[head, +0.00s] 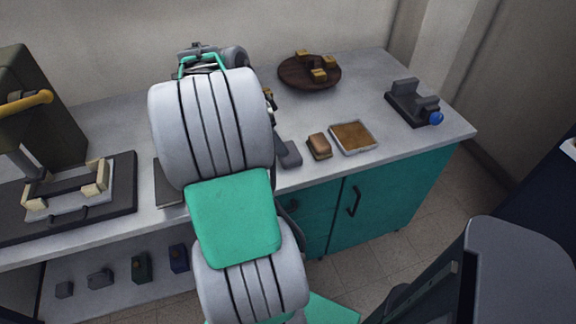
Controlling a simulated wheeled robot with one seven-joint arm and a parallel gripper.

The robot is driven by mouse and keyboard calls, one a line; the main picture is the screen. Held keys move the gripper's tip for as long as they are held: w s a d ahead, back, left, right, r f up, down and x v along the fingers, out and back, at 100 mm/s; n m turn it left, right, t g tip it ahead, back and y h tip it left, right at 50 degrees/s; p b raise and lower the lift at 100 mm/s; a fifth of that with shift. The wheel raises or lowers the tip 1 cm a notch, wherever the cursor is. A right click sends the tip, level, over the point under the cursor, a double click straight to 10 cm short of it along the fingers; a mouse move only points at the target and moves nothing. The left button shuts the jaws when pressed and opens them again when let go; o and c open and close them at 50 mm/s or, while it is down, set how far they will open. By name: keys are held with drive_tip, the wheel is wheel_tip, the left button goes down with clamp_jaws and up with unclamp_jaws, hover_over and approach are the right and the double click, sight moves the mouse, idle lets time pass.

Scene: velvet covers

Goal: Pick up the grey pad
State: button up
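A small dark grey piece, which looks like the grey pad (291,157), lies at the bench's front edge, just right of my arm. My arm stands in front of its left side, so its full shape is hidden. I cannot make out my gripper; my thick grey and green arm links cover the middle of the head view. Whether anything touches the pad cannot be told.
Right of the pad are a brown block (319,147) and a shallow tray (374,146) with a brown surface. A round dark board (291,81) with yellowish blocks stands behind. A dark fixture (404,103) with a blue knob is at right. A press (38,110) stands left.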

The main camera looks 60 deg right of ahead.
sight(289, 150)
drive_tip(key=shift+o, duration=0.6)
drive_tip(key=x, duration=0.7)
drive_tip(key=shift+s+d+f, duration=0.2)
drive_tip(key=shift+s+d, duration=0.05)
drive_tip(key=shift+s, duration=0.15)
drive_tip(key=shift+c, duration=0.2)
drive_tip(key=c, duration=1.3)
drive_tip(key=shift+o, duration=0.2)
drive_tip(key=shift+r, duration=0.55)
drive_tip(key=w+a+r, duration=0.2)
drive_tip(key=a+r, duration=1)
drive_tip(key=a, duration=0.2)
